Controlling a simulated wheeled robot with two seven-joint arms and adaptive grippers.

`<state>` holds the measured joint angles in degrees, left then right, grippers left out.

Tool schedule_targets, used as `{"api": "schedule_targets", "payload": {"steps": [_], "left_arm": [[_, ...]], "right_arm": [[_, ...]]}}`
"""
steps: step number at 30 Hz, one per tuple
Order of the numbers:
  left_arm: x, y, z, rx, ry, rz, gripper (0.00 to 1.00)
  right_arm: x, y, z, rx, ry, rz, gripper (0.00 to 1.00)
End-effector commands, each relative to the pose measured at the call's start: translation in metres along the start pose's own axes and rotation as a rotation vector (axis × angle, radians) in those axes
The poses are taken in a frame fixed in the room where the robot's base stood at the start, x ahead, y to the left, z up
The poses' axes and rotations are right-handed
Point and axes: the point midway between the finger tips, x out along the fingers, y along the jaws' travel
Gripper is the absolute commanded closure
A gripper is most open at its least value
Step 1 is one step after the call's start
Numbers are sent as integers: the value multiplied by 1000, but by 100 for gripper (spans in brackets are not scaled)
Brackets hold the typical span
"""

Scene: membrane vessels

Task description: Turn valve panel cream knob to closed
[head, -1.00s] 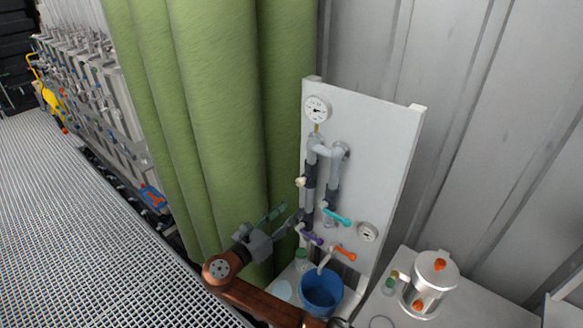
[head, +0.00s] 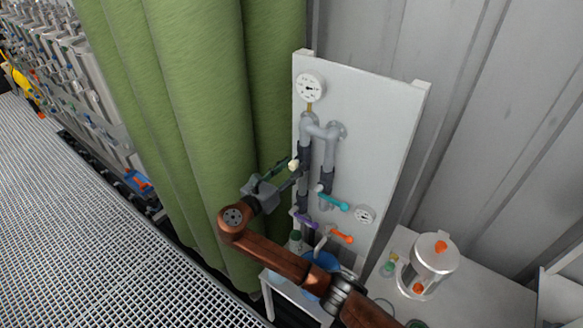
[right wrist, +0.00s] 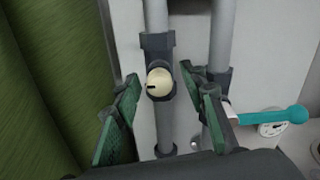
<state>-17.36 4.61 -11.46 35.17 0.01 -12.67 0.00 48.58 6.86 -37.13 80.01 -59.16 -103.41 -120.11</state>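The cream knob (head: 294,164) is on the left pipe of the white valve panel (head: 375,130). In the right wrist view the round cream knob (right wrist: 160,82) shows a dark mark on its face. My right gripper (head: 285,168) is at the knob's left side in the head view. In the right wrist view its green fingers (right wrist: 158,88) are open, one on each side of the knob, with a visible gap to each. I cannot tell how far the fingertips are from the knob in depth. My left gripper is not in view.
A teal lever (head: 334,200), a purple lever (head: 305,220) and an orange lever (head: 342,236) sit below the knob. The teal handle (right wrist: 270,115) is near the right finger. A green curtain (head: 190,110) hangs left. A blue bucket (head: 318,270) and a metal vessel (head: 430,265) stand below.

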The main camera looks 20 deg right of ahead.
Motion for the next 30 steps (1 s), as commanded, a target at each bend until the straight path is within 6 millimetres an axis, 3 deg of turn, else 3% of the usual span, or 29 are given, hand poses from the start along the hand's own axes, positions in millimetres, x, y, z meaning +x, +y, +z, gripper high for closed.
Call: {"api": "schedule_targets", "payload": {"steps": [3, 6, 18, 24, 30], "left_arm": [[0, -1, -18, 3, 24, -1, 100], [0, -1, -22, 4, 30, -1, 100], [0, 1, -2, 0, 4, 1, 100], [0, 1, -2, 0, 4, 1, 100], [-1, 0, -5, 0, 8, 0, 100]], "right_arm": [[2, -1, 0, 0, 1, -1, 61], [2, -1, 0, 0, 1, -1, 61], [1, -1, 0, 0, 1, -1, 87], [1, -1, 0, 0, 1, -1, 100], [1, -1, 0, 5, 1, -1, 100]]}}
